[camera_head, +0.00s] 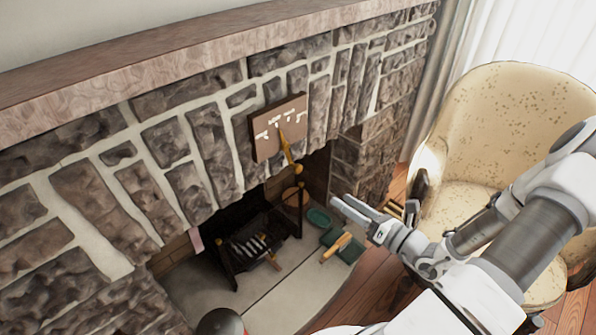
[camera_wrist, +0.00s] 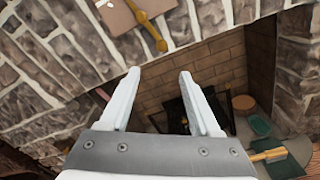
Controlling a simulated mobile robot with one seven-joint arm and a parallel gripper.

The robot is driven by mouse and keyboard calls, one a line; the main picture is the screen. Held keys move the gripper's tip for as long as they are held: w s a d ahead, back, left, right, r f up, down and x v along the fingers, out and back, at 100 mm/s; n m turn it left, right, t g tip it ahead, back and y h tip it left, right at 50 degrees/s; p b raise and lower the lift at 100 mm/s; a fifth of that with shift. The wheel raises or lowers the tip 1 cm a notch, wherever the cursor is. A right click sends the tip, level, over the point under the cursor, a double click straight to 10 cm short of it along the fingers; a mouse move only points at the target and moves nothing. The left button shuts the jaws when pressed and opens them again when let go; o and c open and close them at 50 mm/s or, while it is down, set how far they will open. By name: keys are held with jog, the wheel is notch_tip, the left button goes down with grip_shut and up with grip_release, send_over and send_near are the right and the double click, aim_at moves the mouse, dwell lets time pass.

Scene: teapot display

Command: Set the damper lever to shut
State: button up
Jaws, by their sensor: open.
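The damper lever (camera_head: 287,150) is a brass-coloured bar on a brown plate (camera_head: 263,149) fixed to the stone fireplace front, above the opening. It hangs down from the plate, tilted slightly to the lower right. White markings show on the plate, too small to read. In the wrist view the lever (camera_wrist: 151,31) is at the top, beyond and above my fingers, with part of the plate (camera_wrist: 120,14). My gripper (camera_head: 338,204) is to the lower right of the lever, apart from it. In the wrist view my gripper (camera_wrist: 158,78) is open and empty.
A stone mantel (camera_head: 180,58) runs above. In the firebox stands a dark grate (camera_head: 250,250). A green bowl (camera_head: 319,217) and a dark green object (camera_head: 343,246) with a yellow-handled item lie on the hearth. A cream armchair (camera_head: 510,120) stands at the right.

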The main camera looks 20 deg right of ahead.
aim_at(301, 169)
jog(key=b+x, duration=0.3)
jog(key=x, duration=1.4)
jog(key=shift+w+d+f, duration=0.1)
jog(key=shift+w, duration=0.1)
grip_shut()
jog(key=shift+d, duration=0.2)
dwell(0.6)
